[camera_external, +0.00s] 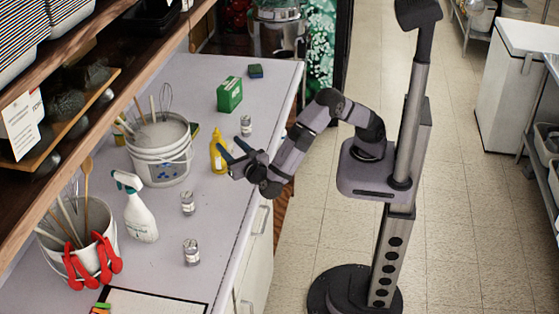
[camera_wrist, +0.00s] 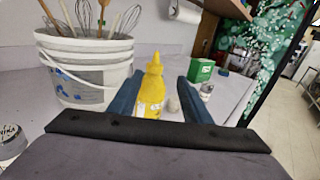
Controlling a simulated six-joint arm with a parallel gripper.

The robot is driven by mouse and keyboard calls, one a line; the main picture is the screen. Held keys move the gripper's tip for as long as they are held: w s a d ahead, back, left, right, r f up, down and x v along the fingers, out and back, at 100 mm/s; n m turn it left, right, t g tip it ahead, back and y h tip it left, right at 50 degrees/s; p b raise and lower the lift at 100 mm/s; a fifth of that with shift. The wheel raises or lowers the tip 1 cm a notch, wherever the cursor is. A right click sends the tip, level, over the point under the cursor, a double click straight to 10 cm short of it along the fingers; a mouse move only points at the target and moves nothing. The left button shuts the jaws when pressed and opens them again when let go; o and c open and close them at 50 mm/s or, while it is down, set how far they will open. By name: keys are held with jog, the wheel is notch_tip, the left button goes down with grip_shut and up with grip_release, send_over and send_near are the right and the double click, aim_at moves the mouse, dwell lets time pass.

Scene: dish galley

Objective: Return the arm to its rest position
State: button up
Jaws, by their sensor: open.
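My gripper (camera_external: 236,158) is at the end of my arm, over the right edge of the counter, with its fingers spread apart. In the wrist view my gripper (camera_wrist: 158,98) shows two dark blue fingers with nothing held between them. A yellow mustard bottle (camera_external: 217,156) stands upright on the counter just beyond the fingertips. In the wrist view the yellow bottle (camera_wrist: 152,88) appears in the gap between the fingers, and I cannot tell how close it is to them.
A white bucket of utensils (camera_external: 160,158) stands left of the yellow bottle. A green box (camera_external: 229,95) and a small jar (camera_external: 246,126) stand farther back. A spray bottle (camera_external: 138,212) and jars (camera_external: 188,203) stand nearer. A wooden shelf (camera_external: 120,85) overhangs the left.

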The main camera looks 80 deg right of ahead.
jog(key=s+d+f+m+g, duration=0.2)
jog(key=s+d+g, duration=0.1)
jog(key=d, duration=0.2)
jog(key=s+d+f+m+g+y, duration=0.1)
jog(key=s+d+f+m+g, duration=0.1)
jog(key=d, duration=0.4)
jog(key=s+d+f+m+g+y+p, duration=0.1)
jog(key=s+d+f+m+g, duration=0.1)
jog(key=d, duration=0.4)
jog(key=shift+s+m+g, duration=0.8)
jog(key=shift+g, duration=0.6)
jog(key=s+d+f+m+g+y+p, duration=0.1)
jog(key=s+f+m+y, duration=0.2)
jog(key=s+m+y, duration=0.55)
jog(key=s+d+f+m+g+y+p, duration=0.1)
jog(key=s+f+m+y+p, duration=0.15)
jog(key=s+m, duration=0.6)
notch_tip(320, 180, down, 63)
jog(key=w+m+b, duration=0.2)
jog(key=b, duration=6.2)
jog(key=shift+w+a, duration=0.25)
jog(key=shift+w, duration=0.05)
